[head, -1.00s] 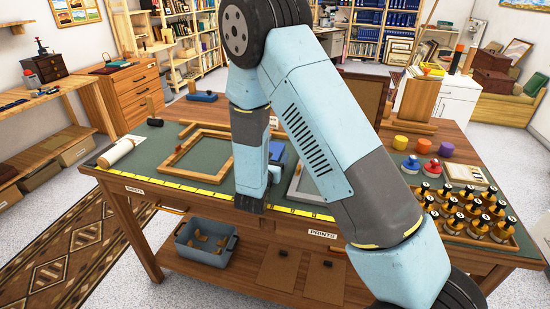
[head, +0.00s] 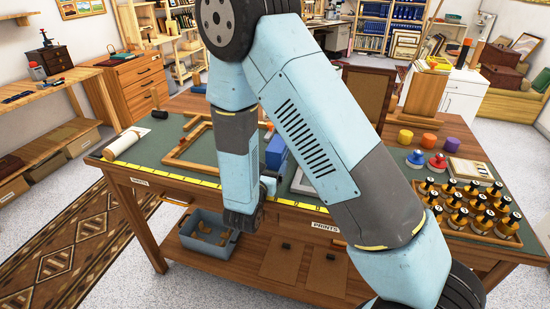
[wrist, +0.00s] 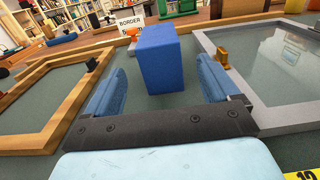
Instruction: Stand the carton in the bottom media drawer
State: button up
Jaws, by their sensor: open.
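A blue box, which looks like the carton, stands upright on the green bench mat. It shows in the wrist view (wrist: 160,62) and partly behind my arm in the head view (head: 277,152). My gripper (wrist: 162,68) is open, with one blue finger on each side of the box's near end in the picture. The box stands ahead of it, and I see no contact. In the head view my gripper is mostly hidden by my wrist at the bench's front edge. I cannot tell which drawer is the bottom media drawer; a wooden drawer chest (head: 134,88) stands back left.
A wooden frame (wrist: 50,105) lies left of the box and a grey frame (wrist: 212,48) lies right of it. Several bottles stand in a tray (head: 500,238) at the bench's right. A grey bin (head: 200,238) sits on the lower shelf.

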jog(key=shift+v, duration=1.4)
jog(key=d+r+m+h, duration=0.1)
jog(key=d, duration=0.1)
jog(key=d+r+m+g+h, duration=0.1)
jog(key=d+r, duration=0.1)
jog(key=d+r+m+g+h, duration=0.1)
jog(key=d+m, duration=0.1)
jog(key=shift+w+r, duration=0.25)
jog(key=shift+r, duration=0.1)
jog(key=s+d+r+m+g+h, duration=0.1)
jog(key=s+d+r+m+g, duration=0.5)
jog(key=d, duration=0.3)
jog(key=s+d+r+m+g+h, duration=0.25)
jog(key=d+r+m+g, duration=0.3)
jog(key=d+m, duration=0.3)
jog(key=s+r+m+t+y, duration=0.2)
jog(key=s+r+m+y, duration=0.8)
jog(key=s+m+y, duration=0.2)
jog(key=shift+s+a+r+m+y, duration=0.4)
jog(key=shift+s+m, duration=0.35)
jog(key=shift+s, duration=0.45)
jog(key=shift+c, duration=0.4)
